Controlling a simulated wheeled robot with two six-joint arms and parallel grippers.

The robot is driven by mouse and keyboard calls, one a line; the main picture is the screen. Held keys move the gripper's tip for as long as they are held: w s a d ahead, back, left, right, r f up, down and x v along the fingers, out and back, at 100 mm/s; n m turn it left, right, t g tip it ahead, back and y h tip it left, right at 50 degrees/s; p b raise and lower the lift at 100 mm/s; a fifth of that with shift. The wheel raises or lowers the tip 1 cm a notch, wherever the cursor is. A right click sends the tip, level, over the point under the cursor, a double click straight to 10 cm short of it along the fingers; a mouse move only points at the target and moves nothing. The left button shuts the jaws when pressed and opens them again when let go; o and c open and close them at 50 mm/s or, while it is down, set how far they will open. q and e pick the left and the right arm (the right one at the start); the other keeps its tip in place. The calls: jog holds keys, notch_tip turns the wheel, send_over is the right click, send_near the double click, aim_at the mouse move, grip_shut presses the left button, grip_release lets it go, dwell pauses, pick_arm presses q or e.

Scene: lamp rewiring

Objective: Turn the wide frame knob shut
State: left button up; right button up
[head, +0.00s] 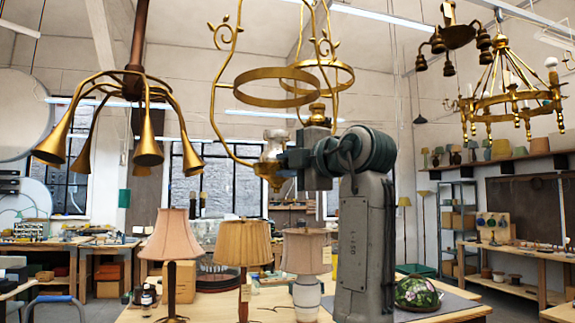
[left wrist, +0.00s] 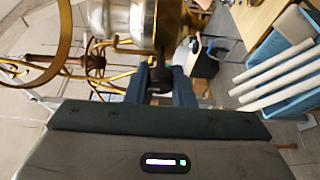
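The wide hanging frame with brass rings and curled rods (head: 275,86) hangs in the middle of the head view. At its lower end is a silver-topped brass burner (head: 268,160), which fills the top of the left wrist view (left wrist: 125,22). A small dark knob (left wrist: 161,76) sticks out from the burner towards me. My left gripper (head: 284,163) is level with the burner, just to its right. In the left wrist view its two blue fingers (left wrist: 162,88) stand apart, one on each side of the knob. Whether they press on it cannot be told. My right gripper is out of view.
Shaded table lamps (head: 170,240) stand on the bench below. A brass multi-arm lamp (head: 145,145) hangs at left and a ring chandelier (head: 510,100) at right. In the left wrist view a blue bin with white tubes (left wrist: 280,75) is at right.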

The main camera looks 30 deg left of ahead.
pick_arm(q)
jog(key=o, duration=0.4)
jog(key=b+v, duration=0.4)
jog(key=v, duration=0.6)
jog(key=shift+s+d+b, duration=0.15)
jog(key=shift+d+b, duration=0.15)
jog(key=shift+d, duration=0.05)
